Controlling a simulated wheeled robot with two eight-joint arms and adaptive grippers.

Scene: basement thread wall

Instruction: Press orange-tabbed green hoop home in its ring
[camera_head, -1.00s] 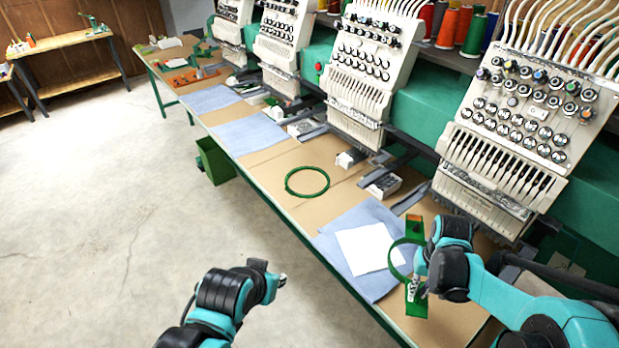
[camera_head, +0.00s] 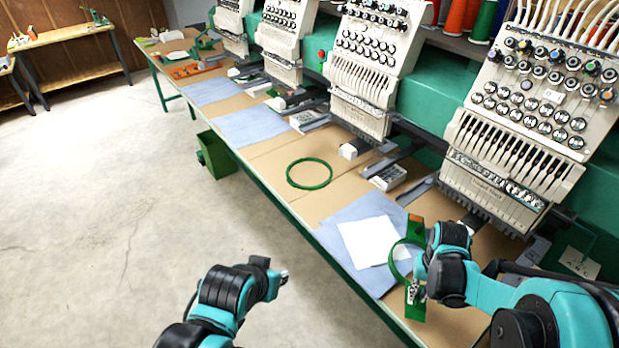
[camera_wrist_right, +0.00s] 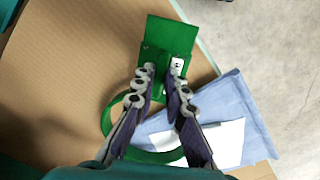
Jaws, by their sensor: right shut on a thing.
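The green hoop (camera_head: 392,262) with an orange tab (camera_head: 416,217) and a broad green end plate (camera_head: 415,311) is in my right gripper (camera_head: 414,289), over the right end of the table. In the right wrist view, my right gripper (camera_wrist_right: 164,68) is shut on the hoop's part beside the green plate (camera_wrist_right: 168,36); the hoop's band (camera_wrist_right: 107,122) curves behind the fingers, partly hidden. A plain green ring (camera_head: 311,187) lies flat on the tabletop, left of the held hoop and apart from it. My left gripper (camera_head: 280,279) hangs over the floor side; its jaws are too small to read.
Blue cloth (camera_head: 338,217) and a white sheet (camera_head: 365,241) lie beside and partly below the held hoop. Embroidery machine heads (camera_head: 520,130) line the table's back. Bare tabletop surrounds the ring.

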